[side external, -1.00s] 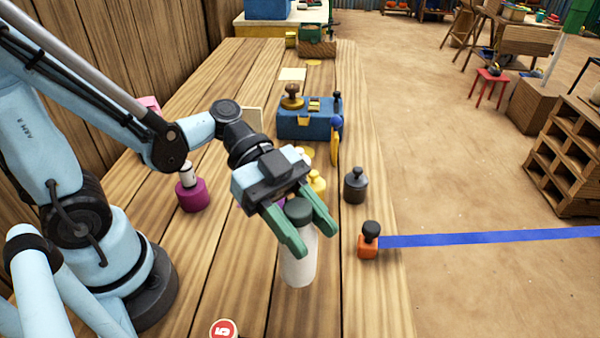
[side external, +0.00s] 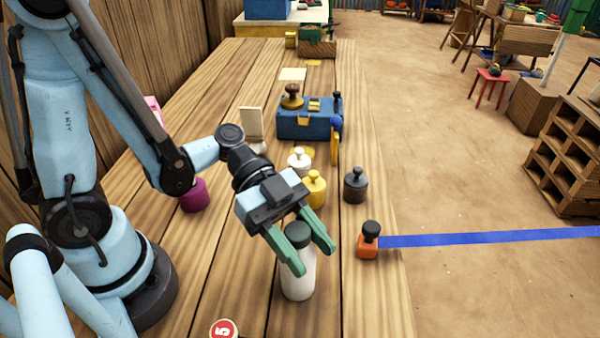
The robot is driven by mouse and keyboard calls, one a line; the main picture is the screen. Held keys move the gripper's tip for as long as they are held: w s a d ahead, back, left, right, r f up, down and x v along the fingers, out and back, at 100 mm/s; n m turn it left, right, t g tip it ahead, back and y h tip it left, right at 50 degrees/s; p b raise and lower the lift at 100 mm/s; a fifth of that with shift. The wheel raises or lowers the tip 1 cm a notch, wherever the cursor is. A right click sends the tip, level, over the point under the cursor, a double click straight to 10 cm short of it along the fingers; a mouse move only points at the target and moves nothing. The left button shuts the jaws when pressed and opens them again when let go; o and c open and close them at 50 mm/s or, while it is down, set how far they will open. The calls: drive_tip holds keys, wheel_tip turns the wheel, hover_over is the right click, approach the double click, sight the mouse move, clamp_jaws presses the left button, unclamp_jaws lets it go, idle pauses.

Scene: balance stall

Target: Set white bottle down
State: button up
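The white bottle (side external: 298,283) with a dark green cap (side external: 298,235) is upright at the near part of the wooden table. My gripper (side external: 316,262) has its two green fingers on either side of the bottle's upper part and appears shut on it. The left finger hides part of the cap and the bottle's left side. The bottle's base looks at or very close to the table top; any small gap cannot be made out.
An orange block with a black knob (side external: 368,240) stands right of the bottle, by a blue strip (side external: 480,238). A dark weight (side external: 355,185), a yellow weight (side external: 315,190) and a blue box (side external: 308,124) stand behind. A red-and-white disc (side external: 223,329) lies front left.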

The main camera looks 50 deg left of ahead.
drive_tip(key=o, duration=0.4)
drive_tip(key=v, duration=1.2)
drive_tip(key=w+a+n+t+y, duration=0.2)
drive_tip(key=n+y, duration=0.2)
drive_tip(key=n, duration=0.2)
drive_tip(key=w+a+n+t+y, duration=0.2)
drive_tip(key=a+n+y, duration=0.1)
drive_tip(key=n+y, duration=0.2)
drive_tip(key=w+a+n+t+y, duration=0.2)
drive_tip(key=n+t+y, duration=0.1)
drive_tip(key=n, duration=0.4)
drive_tip(key=shift+w+a+f+y, duration=0.15)
drive_tip(key=shift+a+f+y, duration=0.2)
drive_tip(key=shift+y, duration=0.35)
